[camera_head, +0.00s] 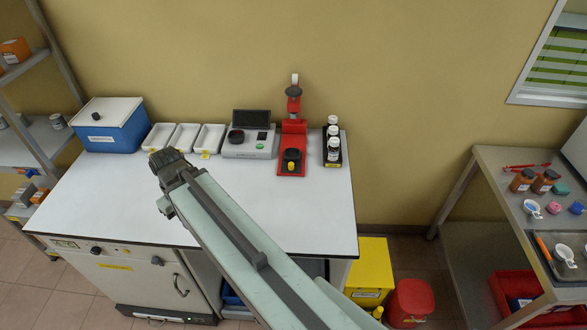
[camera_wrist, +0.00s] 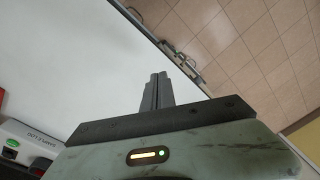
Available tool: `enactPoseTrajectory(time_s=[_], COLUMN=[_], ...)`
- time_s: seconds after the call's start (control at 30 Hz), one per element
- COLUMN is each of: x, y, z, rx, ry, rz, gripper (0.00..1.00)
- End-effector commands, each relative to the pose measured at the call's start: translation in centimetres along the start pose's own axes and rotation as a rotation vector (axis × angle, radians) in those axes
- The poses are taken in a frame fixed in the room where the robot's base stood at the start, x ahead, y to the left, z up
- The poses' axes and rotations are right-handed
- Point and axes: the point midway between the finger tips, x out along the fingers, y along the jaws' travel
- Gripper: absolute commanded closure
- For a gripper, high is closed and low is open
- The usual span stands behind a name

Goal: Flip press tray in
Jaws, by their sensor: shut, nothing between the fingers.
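The red press (camera_head: 293,128) stands upright at the back of the white table, with a dark round head on its column. A small black piece with a yellow knob, which looks like the press tray (camera_head: 291,158), is at the press's foot. I cannot tell its exact position relative to the press. My gripper (camera_head: 163,157) is over the table's left part, well left of the press and apart from it. In the wrist view my gripper (camera_wrist: 157,91) has its fingers together and empty. The press is not clearly seen in the wrist view.
A grey analyzer (camera_head: 249,149) with a dark screen stands left of the press. White trays (camera_head: 184,137) and a blue box (camera_head: 107,126) are further left. A rack of bottles (camera_head: 333,143) stands close to the press's right. The table's front (camera_head: 310,220) is clear.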

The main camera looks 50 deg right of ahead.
Motion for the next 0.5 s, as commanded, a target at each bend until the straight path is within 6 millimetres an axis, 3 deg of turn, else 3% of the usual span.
enactPoseTrajectory(time_s=[0.03, 0.17, 0.27, 0.4, 0.5], x=[0.0, -0.5, -1.3, -2.8, -3.9], y=[3.1, 12.4, 19.7, 29.4, 34.7], z=[0.2, 1.8, 4.3, 9.4, 13.3], rx=[-0.035, -0.229, -0.392, -0.609, -0.735], ry=[0.018, 0.126, 0.248, 0.422, 0.512], rz=[-0.027, -0.102, -0.112, -0.031, 0.068], gripper=[1.0, 1.0, 1.0, 1.0, 1.0])
